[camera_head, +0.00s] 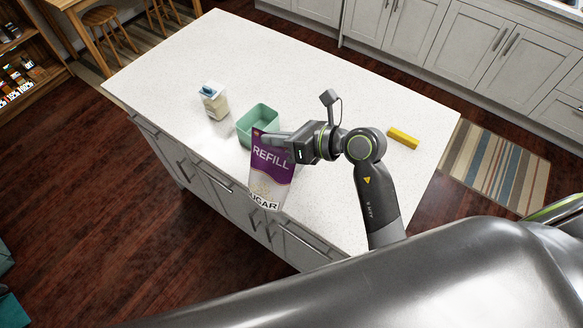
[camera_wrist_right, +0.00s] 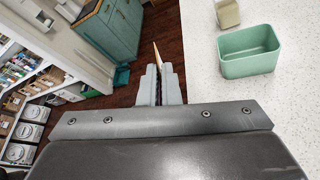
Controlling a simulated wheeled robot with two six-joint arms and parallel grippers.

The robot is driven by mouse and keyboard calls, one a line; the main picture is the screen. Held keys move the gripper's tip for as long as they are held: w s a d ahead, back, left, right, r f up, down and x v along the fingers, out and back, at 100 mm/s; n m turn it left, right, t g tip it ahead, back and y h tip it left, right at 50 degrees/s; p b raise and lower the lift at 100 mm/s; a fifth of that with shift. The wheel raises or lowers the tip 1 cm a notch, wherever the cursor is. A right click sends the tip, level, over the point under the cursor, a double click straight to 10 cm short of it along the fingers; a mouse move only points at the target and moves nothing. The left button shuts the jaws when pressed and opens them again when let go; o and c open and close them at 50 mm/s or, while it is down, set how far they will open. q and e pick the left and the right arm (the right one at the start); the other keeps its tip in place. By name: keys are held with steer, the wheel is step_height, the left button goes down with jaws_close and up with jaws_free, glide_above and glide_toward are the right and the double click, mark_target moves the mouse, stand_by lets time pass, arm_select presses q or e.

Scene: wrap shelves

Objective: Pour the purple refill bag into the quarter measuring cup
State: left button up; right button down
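The purple refill bag (camera_head: 270,168), marked "REFILL" and "SUGAR", hangs upright from my right gripper (camera_head: 272,138) near the front edge of the counter. In the right wrist view the right gripper (camera_wrist_right: 159,84) is shut on the bag's top, and a thin edge of the bag (camera_wrist_right: 157,55) shows between the fingers. No object that I can clearly identify as a quarter measuring cup shows. A green open square container (camera_head: 258,121) stands just behind the bag; it also shows in the right wrist view (camera_wrist_right: 248,66). My left gripper is out of view.
A clear jar with a blue-and-white top (camera_head: 213,101) stands left of the green container. A yellow block (camera_head: 403,138) lies on the right of the white counter (camera_head: 300,65). The counter's back half is clear. Grey cabinets (camera_head: 440,45) stand behind.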

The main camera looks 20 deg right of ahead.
steer(key=shift+s+a+r+n, duration=0.2)
steer(key=shift+a+r+n, duration=0.05)
steer(key=shift+a+n, duration=0.1)
steer(key=shift+d+r+p, duration=0.15)
steer(key=shift+r+p, duration=0.55)
steer(key=shift+r, duration=0.85)
steer(key=shift+f, duration=0.1)
